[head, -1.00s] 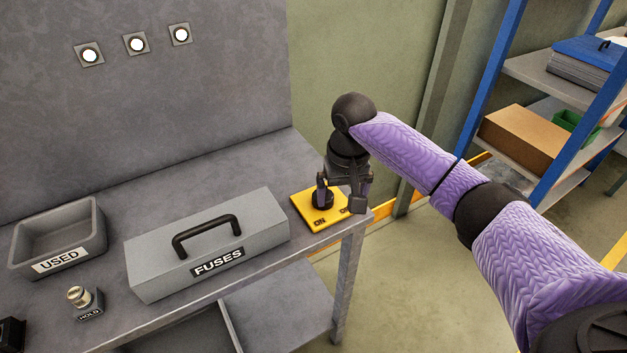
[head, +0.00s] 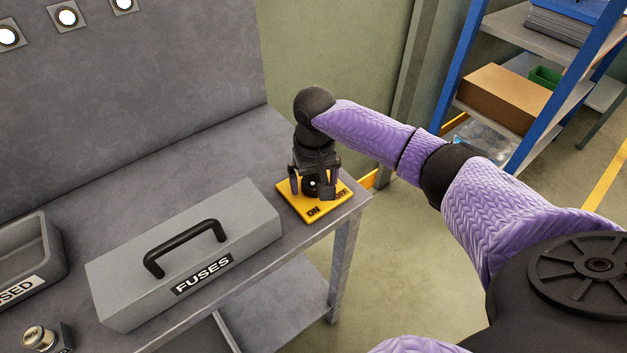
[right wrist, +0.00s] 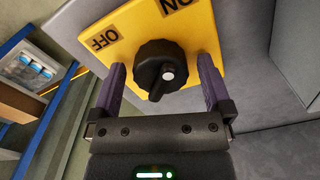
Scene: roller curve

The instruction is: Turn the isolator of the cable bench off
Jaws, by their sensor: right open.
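The isolator is a yellow plate (head: 300,206) with a black rotary knob (head: 312,187) at the right end of the bench (head: 245,150). In the right wrist view the plate (right wrist: 205,35) carries the labels ON and OFF, and the black knob (right wrist: 160,68) has a pointer ridge with a pale dot. My right gripper (head: 313,192) is open over the plate. In the right wrist view its two fingers (right wrist: 160,88) stand on either side of the knob, with gaps visible. My left gripper is not in view.
A grey FUSES box (head: 190,255) with a black handle stands left of the isolator. A USED bin (head: 30,255) and a metal knob (head: 38,338) are further left. A blue-framed shelf (head: 475,45) stands at the right.

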